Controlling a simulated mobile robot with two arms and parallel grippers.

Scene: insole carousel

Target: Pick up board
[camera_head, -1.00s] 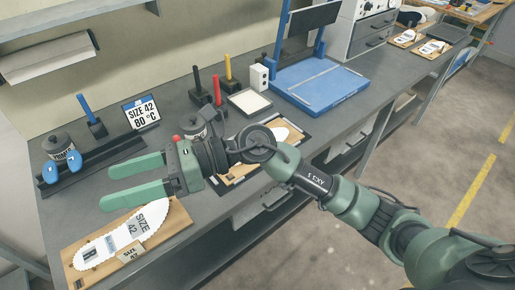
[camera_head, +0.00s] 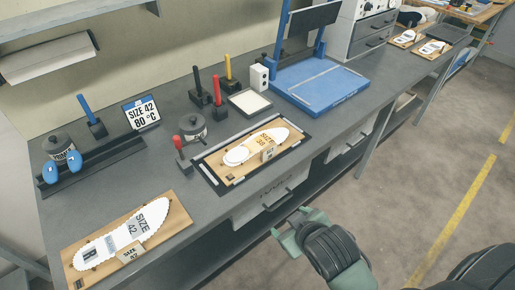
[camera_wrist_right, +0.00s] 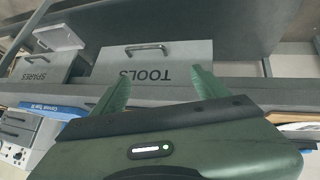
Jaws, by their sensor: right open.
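A wooden board (camera_head: 172,234) lies at the front left of the bench, with a white insole (camera_head: 105,246) and a "SIZE 42" label on it. A second wooden board (camera_head: 236,174) with a pale insole (camera_head: 272,137) and a size tag lies in a dark frame (camera_head: 213,181) at mid-bench. My right gripper (camera_head: 288,228) is open and empty, in front of the bench by the drawers and right of both boards. The right wrist view shows its two green fingers (camera_wrist_right: 160,88) apart with the TOOLS drawer beyond them. My left gripper is out of view.
The "SIZE 42 80 °C" sign (camera_head: 141,113), a blue-handled tool stand (camera_head: 96,128) and a grey pot (camera_head: 192,126) stand along the back. A blue platform (camera_head: 320,86) stands farther right. Drawer handles (camera_head: 278,200) stick out of the bench front near my gripper.

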